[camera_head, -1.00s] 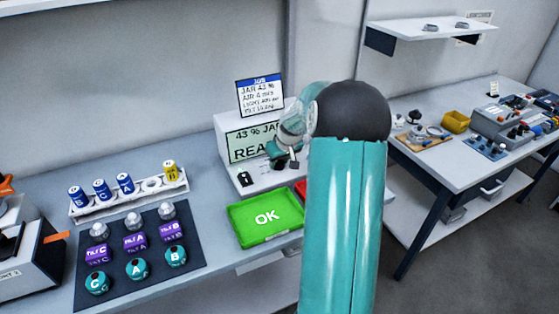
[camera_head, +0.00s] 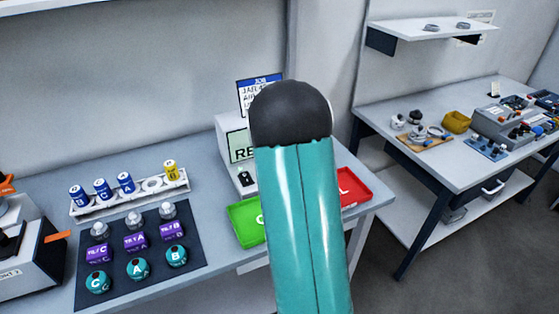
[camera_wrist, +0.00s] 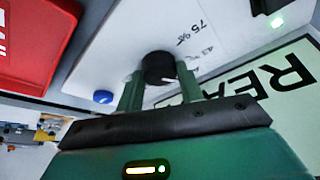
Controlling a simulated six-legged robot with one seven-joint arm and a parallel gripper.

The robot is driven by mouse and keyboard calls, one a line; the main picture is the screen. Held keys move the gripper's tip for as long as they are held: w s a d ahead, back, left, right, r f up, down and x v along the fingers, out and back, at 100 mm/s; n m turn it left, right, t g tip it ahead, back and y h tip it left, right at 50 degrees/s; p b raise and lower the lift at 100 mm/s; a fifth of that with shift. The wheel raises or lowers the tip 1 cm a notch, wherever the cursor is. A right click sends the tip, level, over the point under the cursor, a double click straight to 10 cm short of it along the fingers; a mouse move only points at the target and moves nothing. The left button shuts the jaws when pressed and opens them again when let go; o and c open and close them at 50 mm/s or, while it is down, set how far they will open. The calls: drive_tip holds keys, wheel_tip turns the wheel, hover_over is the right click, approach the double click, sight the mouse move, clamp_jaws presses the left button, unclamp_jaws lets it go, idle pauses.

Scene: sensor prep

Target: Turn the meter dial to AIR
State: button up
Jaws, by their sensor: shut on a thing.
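The meter (camera_head: 228,131) is a white box on the left bench, mostly hidden behind my arm in the head view. Its black dial (camera_wrist: 159,68) shows in the wrist view, on a white face with the marks 75 % and 43 % beside it. My gripper (camera_wrist: 160,80) has its two green fingers on either side of the dial and is shut on it. No AIR mark can be read on the dial face. The screen (camera_wrist: 285,85) reads REA, upside down and cut off. In the head view my arm hides the gripper.
A green tray (camera_head: 240,235) and a red tray (camera_head: 357,200) lie in front of the meter. A dark mat (camera_head: 190,240) with several parts and a white rack (camera_head: 150,204) of cylinders are at left. A job card (camera_head: 249,84) stands above.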

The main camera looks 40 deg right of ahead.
drive_tip(key=shift+m, duration=0.5)
drive_tip(key=o, duration=1)
drive_tip(key=v, duration=1.4)
drive_tip(key=shift+w, duration=0.3)
drive_tip(key=shift+a, duration=0.2)
drive_tip(key=s+a+r+n+t+y, duration=0.1)
drive_tip(key=s+a+r+n, duration=0.25)
drive_tip(key=a, duration=0.65)
drive_tip(key=s+a+r+n+t+y, duration=0.1)
drive_tip(key=s+a+r+n, duration=0.3)
drive_tip(key=a, duration=0.6)
drive_tip(key=s+a+f+n+y, duration=0.1)
drive_tip(key=s+a+f+n, duration=0.1)
drive_tip(key=s+a, duration=1)
drive_tip(key=shift+s+n, duration=0.35)
drive_tip(key=shift+s, duration=0.7)
